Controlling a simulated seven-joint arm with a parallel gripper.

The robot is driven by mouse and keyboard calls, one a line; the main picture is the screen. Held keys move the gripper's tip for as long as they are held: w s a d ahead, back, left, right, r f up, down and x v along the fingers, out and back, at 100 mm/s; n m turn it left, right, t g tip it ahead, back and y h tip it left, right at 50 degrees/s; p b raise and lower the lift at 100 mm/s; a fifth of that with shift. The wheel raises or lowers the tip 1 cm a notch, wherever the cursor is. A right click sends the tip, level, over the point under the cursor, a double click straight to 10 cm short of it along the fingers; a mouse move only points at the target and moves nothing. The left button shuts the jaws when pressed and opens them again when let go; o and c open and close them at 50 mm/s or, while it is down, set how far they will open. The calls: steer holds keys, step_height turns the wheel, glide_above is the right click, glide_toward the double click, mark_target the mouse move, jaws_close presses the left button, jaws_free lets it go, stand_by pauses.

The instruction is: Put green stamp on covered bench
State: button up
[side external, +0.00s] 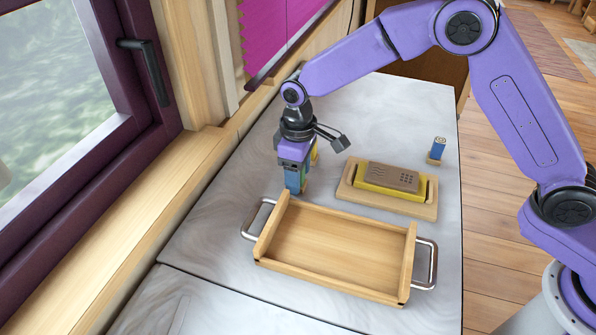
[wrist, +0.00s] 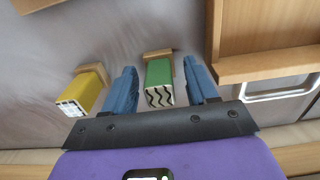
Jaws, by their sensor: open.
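The green stamp (wrist: 158,76) shows in the wrist view as a green block with black wavy lines on its end face and a wooden piece at its far end. The blue fingers of my gripper (wrist: 160,66) are open, one on each side of it, with small gaps showing. In the side view my gripper (side external: 294,184) points down near the left end of a wooden tray, and the green stamp is mostly hidden by the fingers. The grey marbled bench top (side external: 215,215) lies below; I see no separate cover on it.
A yellow stamp (wrist: 83,92) stands beside the left finger. The wooden tray (side external: 335,245) with metal handles is close to my gripper. A wooden holder (side external: 422,208) with a yellow-and-brown block and a blue stamp (side external: 438,148) are to the right. A window wall borders the left.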

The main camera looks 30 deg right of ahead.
step_height(320, 180, up, 12)
steer(key=shift+f, duration=0.25)
steer(key=shift+r, duration=0.4)
steer(key=s+d+n, duration=0.1)
steer(key=s+d, duration=1.1)
steer(key=s, duration=0.4)
steer(key=s+d+f+n, duration=0.1)
steer(key=s+d+n, duration=0.1)
steer(key=s+d, duration=1)
steer(key=s, duration=0.3)
steer(key=shift+s+d+f+n, duration=0.2)
steer(key=shift+s+f+n, duration=0.1)
steer(key=shift+s, duration=0.1)
